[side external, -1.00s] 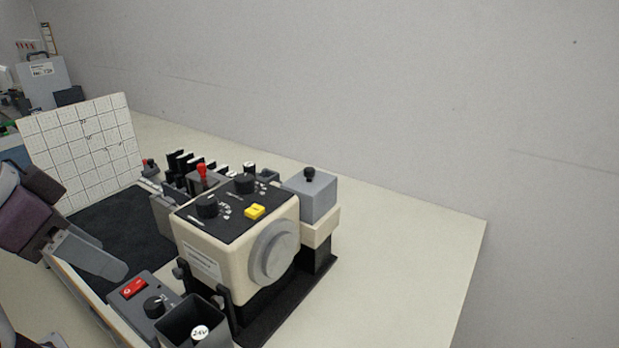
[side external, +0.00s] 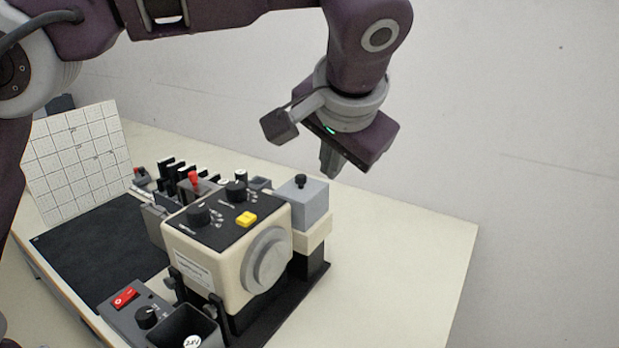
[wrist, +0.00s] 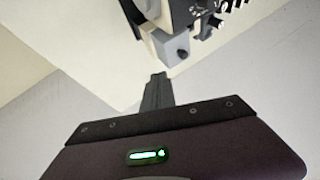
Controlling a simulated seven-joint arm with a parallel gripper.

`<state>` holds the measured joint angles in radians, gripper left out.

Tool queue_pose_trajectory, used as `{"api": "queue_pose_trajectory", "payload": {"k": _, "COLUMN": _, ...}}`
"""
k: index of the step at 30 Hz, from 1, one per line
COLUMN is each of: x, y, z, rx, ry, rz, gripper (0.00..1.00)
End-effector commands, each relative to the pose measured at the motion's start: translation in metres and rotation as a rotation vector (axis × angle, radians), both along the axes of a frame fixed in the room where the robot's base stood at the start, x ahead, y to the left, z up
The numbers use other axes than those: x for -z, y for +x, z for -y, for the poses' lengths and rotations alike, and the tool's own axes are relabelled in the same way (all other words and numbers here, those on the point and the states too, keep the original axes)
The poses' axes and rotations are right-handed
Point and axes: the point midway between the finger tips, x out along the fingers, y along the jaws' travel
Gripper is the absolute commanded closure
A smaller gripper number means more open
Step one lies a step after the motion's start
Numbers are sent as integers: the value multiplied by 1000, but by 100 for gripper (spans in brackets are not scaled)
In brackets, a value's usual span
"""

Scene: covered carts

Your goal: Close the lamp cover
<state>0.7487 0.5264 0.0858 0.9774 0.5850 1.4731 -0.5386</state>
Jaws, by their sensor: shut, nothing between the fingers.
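The lamp unit is a beige housing (side external: 232,255) with a black top panel, dials and a yellow button. A grey box-shaped cover (side external: 306,206) with a black knob sits on a beige block at its right end. I cannot tell whether this cover is fully seated. In the wrist view the cover (wrist: 168,46) shows ahead of the fingertips. My gripper (side external: 328,172) is shut and empty, pointing down, above and just right of the cover. It appears apart from it. In the wrist view my gripper (wrist: 158,78) shows its fingers together.
A control box with a red switch (side external: 124,298) and a dark open cup (side external: 185,330) stand in front. A gridded white board (side external: 75,158) and a black mat (side external: 95,245) are at left. Several small black parts stand behind the housing. The table (side external: 405,270) is clear at right.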

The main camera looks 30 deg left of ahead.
Motion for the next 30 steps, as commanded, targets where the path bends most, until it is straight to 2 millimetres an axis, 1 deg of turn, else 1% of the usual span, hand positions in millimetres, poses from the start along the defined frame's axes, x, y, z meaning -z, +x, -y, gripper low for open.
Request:
{"api": "queue_pose_trajectory", "payload": {"k": 1, "x": 7, "y": 4, "z": -5, "rx": -3, "ry": 2, "rz": -4, "gripper": 100}}
{"api": "queue_pose_trajectory", "payload": {"k": 12, "x": 72, "y": 43, "z": -34, "rx": 0, "ry": 0, "rz": -4, "gripper": 100}}
{"api": "queue_pose_trajectory", "payload": {"k": 15, "x": 70, "y": 47, "z": -51, "rx": -3, "ry": -3, "rz": -2, "gripper": 100}}
{"api": "queue_pose_trajectory", "payload": {"k": 19, "x": 70, "y": 51, "z": -65, "rx": 0, "ry": -3, "rz": -3, "gripper": 100}}
{"api": "queue_pose_trajectory", "payload": {"k": 23, "x": 70, "y": 53, "z": -71, "rx": 1, "ry": -3, "rz": -2, "gripper": 100}}
{"api": "queue_pose_trajectory", "payload": {"k": 30, "x": 70, "y": 53, "z": -71, "rx": 2, "ry": -3, "rz": -1, "gripper": 100}}
